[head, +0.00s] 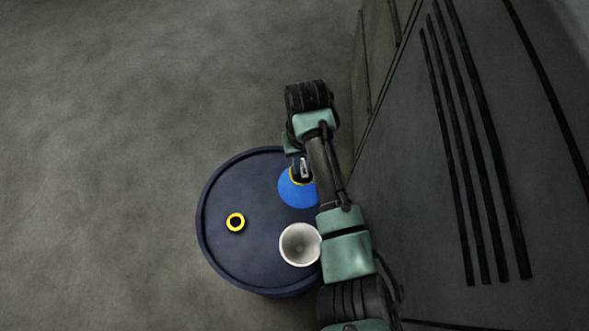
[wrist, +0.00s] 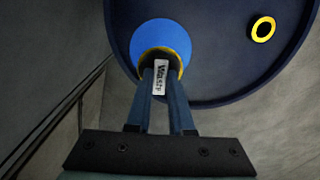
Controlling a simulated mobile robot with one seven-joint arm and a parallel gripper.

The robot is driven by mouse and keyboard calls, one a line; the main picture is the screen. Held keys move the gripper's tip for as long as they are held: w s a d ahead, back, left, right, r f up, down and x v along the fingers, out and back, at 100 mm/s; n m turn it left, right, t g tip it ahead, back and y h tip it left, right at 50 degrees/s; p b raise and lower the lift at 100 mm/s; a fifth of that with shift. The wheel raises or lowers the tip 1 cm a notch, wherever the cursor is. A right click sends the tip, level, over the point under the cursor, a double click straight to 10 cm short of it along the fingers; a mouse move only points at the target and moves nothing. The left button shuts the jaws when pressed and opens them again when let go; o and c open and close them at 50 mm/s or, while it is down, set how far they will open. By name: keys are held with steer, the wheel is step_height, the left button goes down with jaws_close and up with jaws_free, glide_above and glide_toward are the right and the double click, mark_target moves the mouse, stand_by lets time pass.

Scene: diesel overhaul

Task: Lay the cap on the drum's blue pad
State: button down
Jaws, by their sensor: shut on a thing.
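My gripper (wrist: 162,84) is shut on the cap (wrist: 160,70), a dark piece with a yellow rim and a white label whose lettering is hard to read. In the head view the cap (head: 304,169) shows at the end of my arm, partly hidden by it. The round blue pad (head: 297,192) lies on the right part of the dark blue drum top (head: 262,190). In the wrist view the pad (wrist: 158,36) is behind the cap, which overlaps its lower edge. I cannot tell whether the cap touches the pad or is above it.
A yellow ring with a dark centre (head: 235,221) lies on the drum's left part. A white cup-like container (head: 299,244) stands near the front of the drum, close beside my arm. A dark panelled wall or cabinet (head: 460,150) rises on the right. Floor on the left is clear.

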steer(key=shift+f+b, duration=3.35)
steer(key=shift+b, duration=0.35)
steer(key=shift+r, duration=0.1)
steer(key=c, duration=0.7)
jaws_free()
